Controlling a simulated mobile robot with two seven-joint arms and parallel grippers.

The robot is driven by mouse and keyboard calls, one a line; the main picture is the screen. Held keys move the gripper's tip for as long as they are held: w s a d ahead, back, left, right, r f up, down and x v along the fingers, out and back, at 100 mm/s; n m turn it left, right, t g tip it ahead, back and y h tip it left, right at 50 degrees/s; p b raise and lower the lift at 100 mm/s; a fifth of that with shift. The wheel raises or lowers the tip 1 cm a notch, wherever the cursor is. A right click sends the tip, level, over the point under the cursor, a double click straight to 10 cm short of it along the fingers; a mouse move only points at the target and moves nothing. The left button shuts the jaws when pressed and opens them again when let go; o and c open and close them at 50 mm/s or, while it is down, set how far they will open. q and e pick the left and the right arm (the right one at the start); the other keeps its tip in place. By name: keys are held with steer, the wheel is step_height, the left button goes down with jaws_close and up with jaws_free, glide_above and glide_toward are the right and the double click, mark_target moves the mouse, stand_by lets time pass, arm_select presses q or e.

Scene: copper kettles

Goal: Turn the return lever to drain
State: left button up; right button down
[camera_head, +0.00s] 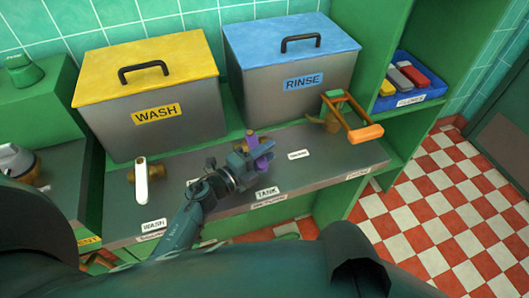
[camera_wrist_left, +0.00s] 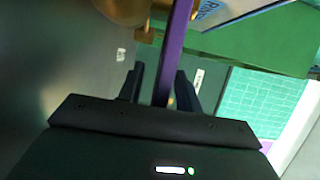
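The purple lever (camera_head: 262,151) stands on a brass fitting (camera_head: 250,134) on the grey counter, between the wash and rinse boxes. A "TANK" label (camera_head: 267,193) lies in front of it and a small white label (camera_head: 298,155), too small to read surely, is to its right. My left gripper (camera_head: 246,161) is at the lever. In the left wrist view the purple bar (camera_wrist_left: 170,50) runs between the two dark fingers (camera_wrist_left: 160,88). A gap shows between the bar and the left finger, so the fingers are around it, not closed. My right gripper is not seen.
A white-handled tap (camera_head: 142,183) is on the left and an orange-handled lever (camera_head: 352,120) on the right. The yellow-lidded wash box (camera_head: 172,115) and blue-lidded rinse box (camera_head: 300,70) stand behind. A blue tray (camera_head: 416,97) is on the right shelf.

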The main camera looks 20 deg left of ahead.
arm_select(q)
jaws_close()
